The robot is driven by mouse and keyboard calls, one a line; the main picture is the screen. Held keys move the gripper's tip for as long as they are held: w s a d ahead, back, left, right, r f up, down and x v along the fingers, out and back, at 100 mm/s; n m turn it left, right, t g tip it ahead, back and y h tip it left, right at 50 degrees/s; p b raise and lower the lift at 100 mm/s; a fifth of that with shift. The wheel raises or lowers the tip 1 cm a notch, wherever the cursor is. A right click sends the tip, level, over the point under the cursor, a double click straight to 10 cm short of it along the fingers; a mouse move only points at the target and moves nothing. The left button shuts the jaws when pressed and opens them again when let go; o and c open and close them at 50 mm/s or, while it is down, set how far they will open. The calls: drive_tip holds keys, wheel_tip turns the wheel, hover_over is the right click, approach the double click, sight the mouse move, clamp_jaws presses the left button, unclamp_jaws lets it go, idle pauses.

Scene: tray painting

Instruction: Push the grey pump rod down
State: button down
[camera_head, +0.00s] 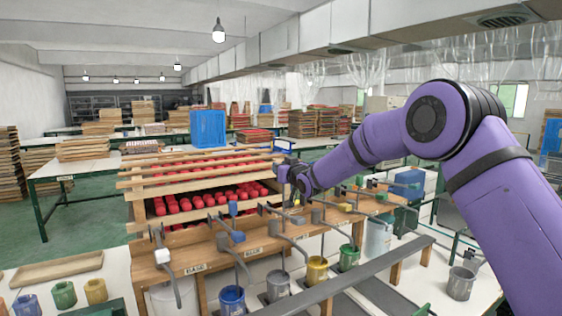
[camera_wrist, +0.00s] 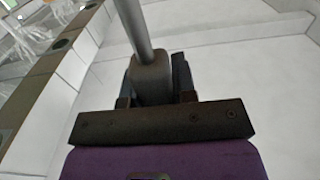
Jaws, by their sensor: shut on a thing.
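The wrist view shows a grey rod (camera_wrist: 134,25) running up from a grey block (camera_wrist: 151,78). My gripper (camera_wrist: 153,92) is shut on this grey block, with dark fingers on both sides of it. In the head view my gripper (camera_head: 297,198) is at the end of my purple arm, above the row of pumps on the wooden bench. A grey pump part (camera_head: 316,215) shows just right of and below it. The gripper is small there, and its fingers and the held part cannot be made out clearly.
Pumps with a white block (camera_head: 162,256), blue block (camera_head: 238,237) and yellow block (camera_head: 346,207) stand close along the bench. Below hang spouts over a blue can (camera_head: 231,299), grey can (camera_head: 278,285), yellow can (camera_head: 317,270) and green can (camera_head: 349,257). Red items fill shelves behind.

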wheel_tip(320, 180, down, 5)
drive_tip(key=shift+r, duration=0.1)
drive_tip(key=c, duration=0.9)
unclamp_jaws()
drive_tip(key=shift+s+d, duration=0.1)
